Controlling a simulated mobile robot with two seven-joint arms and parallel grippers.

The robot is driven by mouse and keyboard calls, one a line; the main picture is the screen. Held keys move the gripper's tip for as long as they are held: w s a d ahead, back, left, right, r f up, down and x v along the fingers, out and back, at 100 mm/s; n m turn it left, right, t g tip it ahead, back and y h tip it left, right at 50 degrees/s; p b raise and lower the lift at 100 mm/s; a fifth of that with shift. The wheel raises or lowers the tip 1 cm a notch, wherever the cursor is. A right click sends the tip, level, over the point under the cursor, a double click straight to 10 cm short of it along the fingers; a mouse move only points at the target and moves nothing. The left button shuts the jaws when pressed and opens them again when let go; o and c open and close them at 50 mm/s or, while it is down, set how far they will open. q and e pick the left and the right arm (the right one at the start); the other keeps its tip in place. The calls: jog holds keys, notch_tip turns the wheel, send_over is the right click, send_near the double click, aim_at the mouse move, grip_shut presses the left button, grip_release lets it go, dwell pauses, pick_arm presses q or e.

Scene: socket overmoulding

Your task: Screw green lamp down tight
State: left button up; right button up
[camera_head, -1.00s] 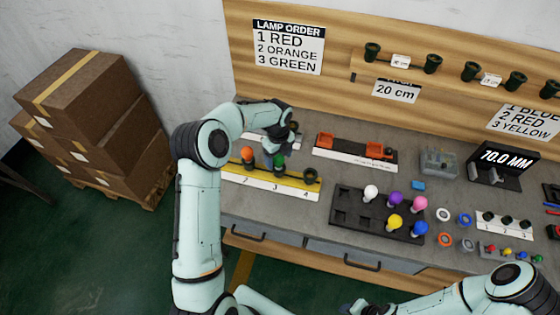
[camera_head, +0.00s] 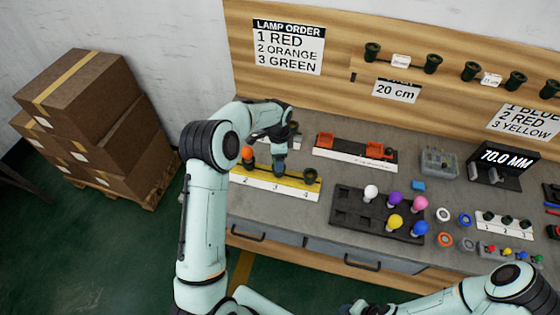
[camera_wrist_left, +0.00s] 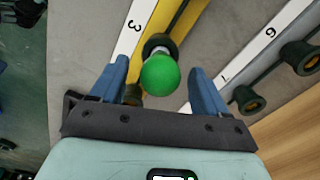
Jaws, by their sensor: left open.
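The green lamp (camera_wrist_left: 160,75) stands in a dark socket (camera_wrist_left: 157,42) beside the number 3 in the left wrist view. A little of its metal base shows between bulb and socket. My left gripper (camera_wrist_left: 160,78) is open, with one blue finger on each side of the green bulb and a gap on both sides. In the head view my left gripper (camera_head: 279,166) points down over position 3 of the yellow lamp rail (camera_head: 262,178) and hides the green lamp. An orange lamp (camera_head: 248,154) stands to its left. My right gripper (camera_head: 352,307) is barely visible at the bottom edge.
An empty socket (camera_head: 310,175) stands at position 4, right of my left gripper. A dark tray (camera_head: 345,219) with several coloured lamps lies farther right. A white strip with orange blocks (camera_head: 357,154) lies behind. A lamp order sign (camera_head: 289,46) hangs on the wall.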

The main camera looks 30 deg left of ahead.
pick_arm(q)
jog(key=n, duration=0.8)
dwell(0.4)
jog(key=c, duration=0.9)
jog(key=m, duration=0.4)
jog(key=shift+m, duration=0.3)
jog(key=shift+c, duration=0.4)
jog(key=m, duration=0.4)
jog(key=shift+m, duration=0.3)
